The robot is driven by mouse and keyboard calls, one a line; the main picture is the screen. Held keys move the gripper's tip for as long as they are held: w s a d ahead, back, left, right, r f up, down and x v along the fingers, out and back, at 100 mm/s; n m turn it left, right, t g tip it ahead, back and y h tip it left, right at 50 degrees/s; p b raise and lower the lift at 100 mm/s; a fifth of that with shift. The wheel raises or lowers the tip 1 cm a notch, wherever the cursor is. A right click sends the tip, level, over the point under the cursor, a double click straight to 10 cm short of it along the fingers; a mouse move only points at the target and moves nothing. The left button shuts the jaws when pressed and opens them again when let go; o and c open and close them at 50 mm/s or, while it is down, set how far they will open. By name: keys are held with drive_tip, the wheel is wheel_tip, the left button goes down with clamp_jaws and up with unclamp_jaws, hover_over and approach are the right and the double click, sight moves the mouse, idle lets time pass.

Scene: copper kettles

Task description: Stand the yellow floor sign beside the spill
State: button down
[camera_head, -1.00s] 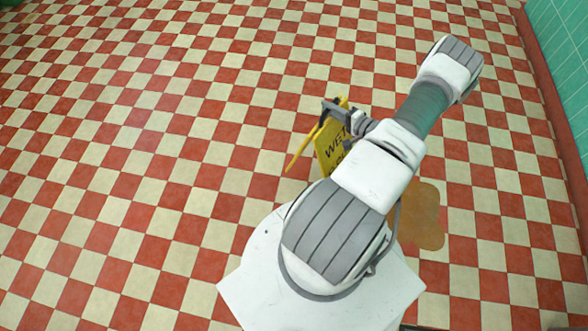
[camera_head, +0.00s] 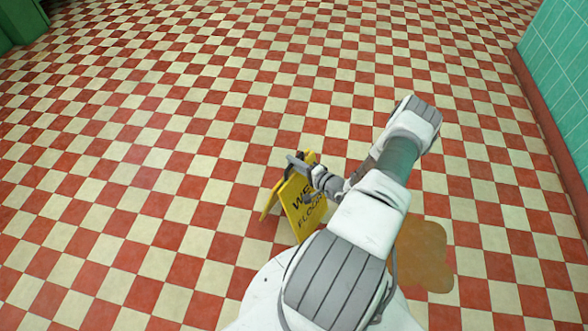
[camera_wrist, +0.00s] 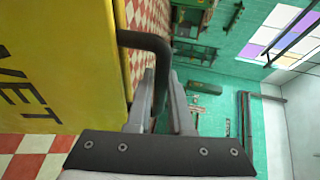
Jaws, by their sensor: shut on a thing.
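The yellow floor sign (camera_head: 298,207), an A-frame with black "WET FLOOR" lettering, is near the middle of the head view with its two panels spread. My gripper (camera_head: 304,167) is at its top edge. In the wrist view, my gripper's fingers (camera_wrist: 160,98) are shut on the sign's dark bent handle (camera_wrist: 150,42), and the yellow panel (camera_wrist: 65,55) fills the left side. The brown spill (camera_head: 425,258) lies on the floor to the right of the sign, partly hidden by my arm. Whether the sign's feet touch the floor cannot be told.
The red and cream checkered floor (camera_head: 130,150) is clear to the left and behind the sign. A teal tiled wall (camera_head: 560,75) with a red base runs along the right. A green object (camera_head: 22,22) stands at the far left.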

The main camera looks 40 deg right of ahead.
drive_tip(key=shift+f+b, duration=0.4)
drive_tip(key=shift+f, duration=0.8)
drive_tip(key=c, duration=0.8)
unclamp_jaws()
drive_tip(key=shift+f, duration=0.2)
drive_tip(key=shift+r, duration=0.15)
drive_tip(key=p+v, duration=0.3)
drive_tip(key=v, duration=0.9)
